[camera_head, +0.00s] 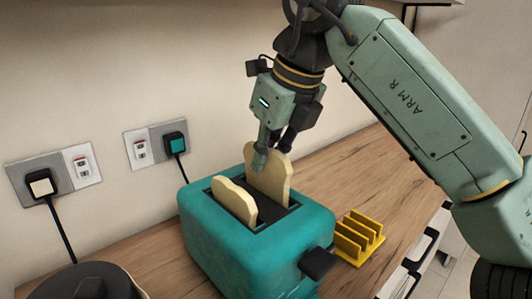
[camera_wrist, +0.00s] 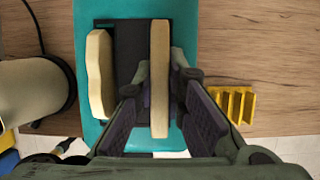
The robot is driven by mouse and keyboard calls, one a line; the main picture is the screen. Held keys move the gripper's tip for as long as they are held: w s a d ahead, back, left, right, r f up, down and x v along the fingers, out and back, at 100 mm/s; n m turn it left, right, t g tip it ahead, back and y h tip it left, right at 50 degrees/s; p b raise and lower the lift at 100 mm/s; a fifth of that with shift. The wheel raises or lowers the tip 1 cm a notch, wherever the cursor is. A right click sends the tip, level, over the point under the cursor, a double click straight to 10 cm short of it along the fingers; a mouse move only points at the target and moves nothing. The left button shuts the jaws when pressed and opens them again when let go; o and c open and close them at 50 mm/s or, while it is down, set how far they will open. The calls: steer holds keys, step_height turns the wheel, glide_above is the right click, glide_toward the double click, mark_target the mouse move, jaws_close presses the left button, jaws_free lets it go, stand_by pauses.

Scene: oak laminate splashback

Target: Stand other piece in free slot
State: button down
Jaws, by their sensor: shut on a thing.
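A teal toaster (camera_head: 225,245) stands on the wooden counter, its black slotted top facing up. One bread slice (camera_head: 234,200) stands in the slot on the left; it also shows at the left in the wrist view (camera_wrist: 98,75). My gripper (camera_head: 271,155) is shut on the other bread slice (camera_head: 272,183), with one finger on each face in the wrist view (camera_wrist: 160,110). This slice is upright at the right-hand slot and rises higher than the first. Its lower edge meets the slot opening; how deep it sits is hard to tell.
A yellow rack (camera_head: 360,237) sits on the counter right of the toaster, near its black lever (camera_head: 317,263). A dark round-topped object (camera_head: 88,283) stands at front left. Wall sockets with plugs (camera_head: 175,143) are behind. Bare counter (camera_head: 365,175) lies at the back right.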

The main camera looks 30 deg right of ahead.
mark_target(266, 178)
steer(key=shift+f+b, duration=1.25)
steer(key=shift+f, duration=0.55)
steer(key=shift+s+f, duration=0.1)
steer(key=c, duration=1.6)
jaws_free()
steer(key=shift+f, duration=0.1)
steer(key=shift+r+p, duration=3)
steer(key=shift+r, duration=0.75)
steer(key=shift+f, duration=0.1)
